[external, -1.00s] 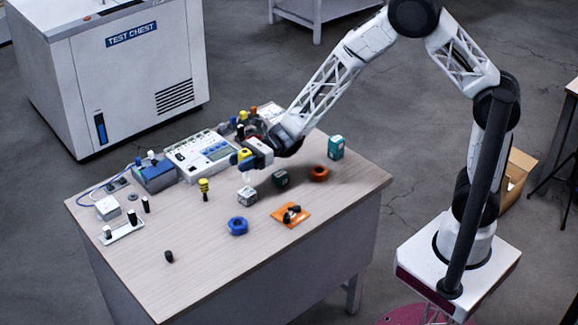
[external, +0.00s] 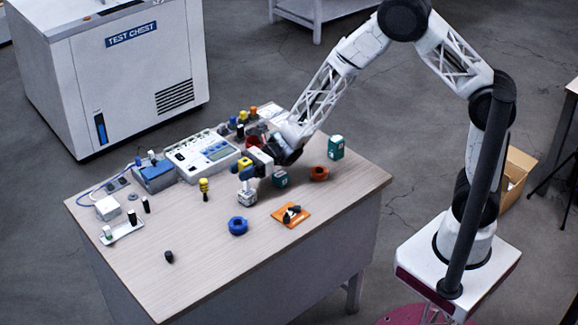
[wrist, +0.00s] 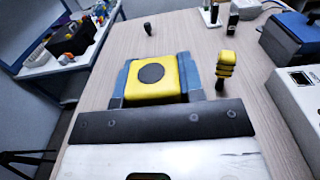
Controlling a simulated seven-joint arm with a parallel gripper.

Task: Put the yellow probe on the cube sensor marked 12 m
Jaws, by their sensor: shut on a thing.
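My gripper (external: 246,170) is shut on a yellow probe (external: 245,162), a block with a dark round disc on its upper face. In the wrist view the yellow probe (wrist: 165,90) sits between the blue fingers. A small white cube sensor (external: 247,197) stands on the table directly below the gripper in the external view. Any gap between probe and cube is too small to tell. The cube is hidden in the wrist view, and I cannot read a 12 m mark on it. A teal cube (external: 280,179) stands just right of the gripper, another teal one (external: 336,147) farther right.
A yellow-and-black banded post (external: 204,186) stands left of the gripper. A blue ring (external: 238,226), an orange ring (external: 319,174) and an orange pad (external: 282,220) lie nearby. A meter box (external: 207,158) is behind. The table's front left is mostly clear.

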